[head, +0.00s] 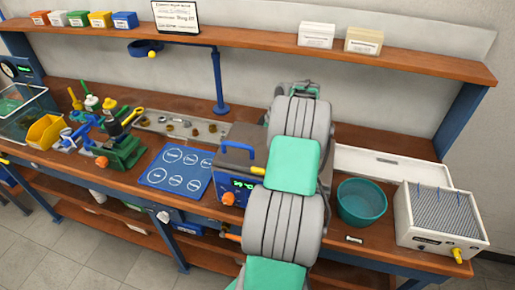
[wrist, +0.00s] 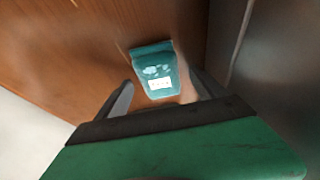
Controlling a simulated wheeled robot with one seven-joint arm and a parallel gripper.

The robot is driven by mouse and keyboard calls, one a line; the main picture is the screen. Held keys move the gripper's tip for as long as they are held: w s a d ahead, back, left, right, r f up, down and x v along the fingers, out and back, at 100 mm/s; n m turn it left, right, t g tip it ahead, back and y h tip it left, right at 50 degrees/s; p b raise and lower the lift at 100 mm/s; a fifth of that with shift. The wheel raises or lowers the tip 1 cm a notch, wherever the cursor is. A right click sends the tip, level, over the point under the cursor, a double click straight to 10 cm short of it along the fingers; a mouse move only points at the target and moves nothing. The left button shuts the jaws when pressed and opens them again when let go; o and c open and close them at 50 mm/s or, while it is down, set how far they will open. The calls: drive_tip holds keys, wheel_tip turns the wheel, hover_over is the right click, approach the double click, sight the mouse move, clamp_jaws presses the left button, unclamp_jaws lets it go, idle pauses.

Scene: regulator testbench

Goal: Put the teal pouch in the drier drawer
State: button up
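The teal pouch (wrist: 155,72) has a white label and lies on the brown wooden surface in the wrist view. My gripper (wrist: 162,90) is open, with one finger on each side of the pouch's near end. I cannot tell whether the fingers touch it. In the head view my arm covers the middle of the bench, and the pouch is not visible. No drawer clearly marked as the drier's shows.
A grey metal wall (wrist: 285,75) rises close to my gripper's right. A teal bowl (head: 362,203) and a white bristle-topped unit (head: 437,218) stand right of my arm. A blue mat (head: 177,170) lies left of the grey box. A shelf (head: 250,38) runs above.

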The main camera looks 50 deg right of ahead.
clamp_jaws()
idle(0.7)
